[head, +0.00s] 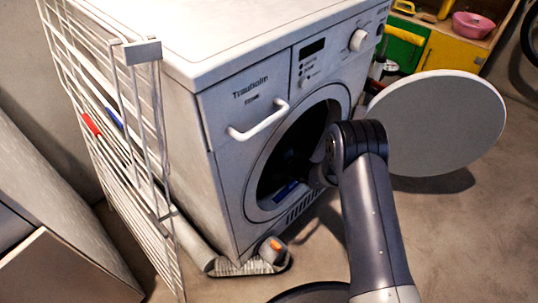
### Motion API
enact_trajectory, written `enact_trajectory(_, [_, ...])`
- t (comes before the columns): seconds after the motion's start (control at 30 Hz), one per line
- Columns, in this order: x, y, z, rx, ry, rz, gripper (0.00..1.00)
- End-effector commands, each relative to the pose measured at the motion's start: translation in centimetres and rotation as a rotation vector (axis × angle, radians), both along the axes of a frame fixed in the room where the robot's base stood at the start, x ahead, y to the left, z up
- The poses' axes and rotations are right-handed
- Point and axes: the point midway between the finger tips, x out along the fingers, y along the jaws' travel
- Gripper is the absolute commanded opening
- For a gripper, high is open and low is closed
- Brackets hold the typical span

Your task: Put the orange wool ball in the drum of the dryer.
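The white front-loading dryer (232,140) stands in the middle of the head view. Its round door (438,122) is swung open to the right. The dark drum opening (283,150) faces my arm. My arm rises from the bottom right, bends at a dark joint and reaches into the opening. My gripper is hidden inside the dark drum or behind my arm, so its fingers do not show. A small blue patch shows low inside the opening. I cannot make out the orange wool ball anywhere; whether my gripper holds it is hidden.
A white drying rack (132,150) with red and blue clips leans at the dryer's left. A grey item with an orange patch (271,248) lies on the floor by the dryer's front corner. A pink bowl (473,25) sits on the colourful cabinet behind.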

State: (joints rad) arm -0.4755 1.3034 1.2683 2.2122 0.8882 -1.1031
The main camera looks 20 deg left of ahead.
Motion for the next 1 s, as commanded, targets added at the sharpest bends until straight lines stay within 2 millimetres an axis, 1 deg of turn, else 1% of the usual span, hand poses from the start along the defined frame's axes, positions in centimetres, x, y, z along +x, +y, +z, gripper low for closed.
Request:
enact_trajectory(0.13, [-0.1, -0.3, 0.1, -0.001, 0.001, -0.001, 0.68])
enact_trajectory(0.27, [-0.6, -1.6, 0.7, -0.002, 0.003, -0.003, 0.68])
enact_trajectory(0.5, [-2.4, -6.0, 2.2, -0.002, 0.003, -0.004, 0.68])
enact_trajectory(0.7, [-3.5, -8.7, 2.9, -0.001, 0.001, -0.001, 0.68])
enact_trajectory(0.83, [-3.9, -9.5, 3.0, -0.001, 0.001, -0.001, 0.68])
enact_trajectory(1.0, [-4.0, -9.6, 3.0, 0.000, 0.000, 0.000, 0.68])
